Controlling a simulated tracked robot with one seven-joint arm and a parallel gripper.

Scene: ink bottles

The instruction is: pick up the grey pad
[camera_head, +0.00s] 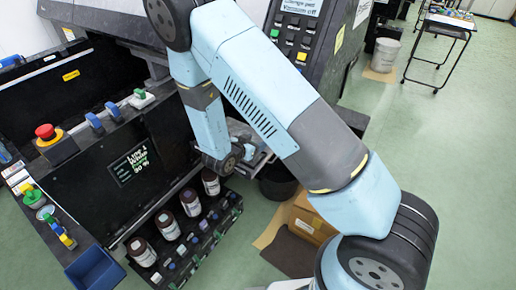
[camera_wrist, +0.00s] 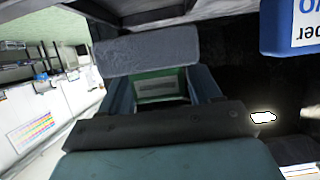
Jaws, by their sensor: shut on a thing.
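The grey pad (camera_wrist: 145,52) is a flat, rounded blue-grey block in the upper middle of the wrist view. My gripper (camera_wrist: 160,78) is shut on it, and the pad lies across the finger ends, tilted slightly. The pad hides the fingertips, so the exact contact does not show. In the head view my wrist is low beside the black machine, and the arm largely hides the gripper and pad.
Several brown ink bottles (camera_head: 190,202) stand in a row along the machine's lower front. A blue bin (camera_head: 93,270) is at the lower left. A cardboard box (camera_head: 308,220) and a black bucket (camera_head: 277,182) stand on the green floor to the right.

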